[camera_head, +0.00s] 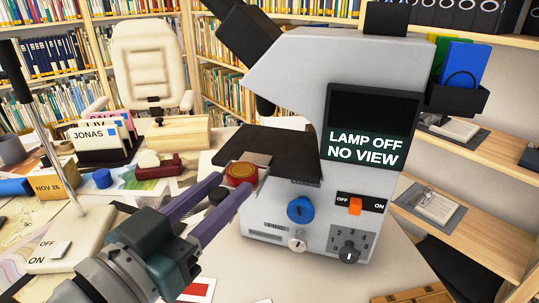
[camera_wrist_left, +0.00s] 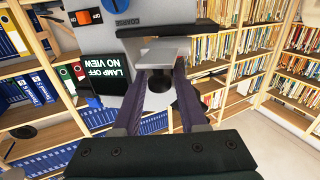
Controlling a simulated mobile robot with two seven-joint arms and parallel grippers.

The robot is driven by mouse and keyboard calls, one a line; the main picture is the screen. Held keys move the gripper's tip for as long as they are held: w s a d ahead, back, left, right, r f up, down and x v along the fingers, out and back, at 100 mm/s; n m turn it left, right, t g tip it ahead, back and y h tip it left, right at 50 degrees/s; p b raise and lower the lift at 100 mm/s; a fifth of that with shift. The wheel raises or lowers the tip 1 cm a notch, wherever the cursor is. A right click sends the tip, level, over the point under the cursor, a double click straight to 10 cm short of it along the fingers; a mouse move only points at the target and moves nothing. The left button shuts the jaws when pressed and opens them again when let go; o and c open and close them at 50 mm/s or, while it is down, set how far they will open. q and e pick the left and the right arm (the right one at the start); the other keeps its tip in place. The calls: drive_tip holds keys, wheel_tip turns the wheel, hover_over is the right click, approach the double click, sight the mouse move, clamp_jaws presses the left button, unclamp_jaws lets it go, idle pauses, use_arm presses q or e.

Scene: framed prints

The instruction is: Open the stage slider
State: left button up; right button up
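A white microscope (camera_head: 300,80) stands on the table, with a black stage (camera_head: 265,150) jutting out to the left. I cannot tell whether the fingers touch anything. My right gripper is not in view.
The microscope's screen (camera_head: 367,145) reads "LAMP OFF NO VIEW". Below it are an orange switch (camera_head: 355,206), a blue knob (camera_head: 300,209) and a numbered dial (camera_head: 348,250).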

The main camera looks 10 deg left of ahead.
use_arm(q)
drive_tip(key=shift+o, duration=1.3)
drive_tip(key=shift+s, duration=0.1)
drive_tip(key=v, duration=0.9)
drive_tip(key=shift+s, duration=0.4)
drive_tip(key=shift+a, duration=0.1)
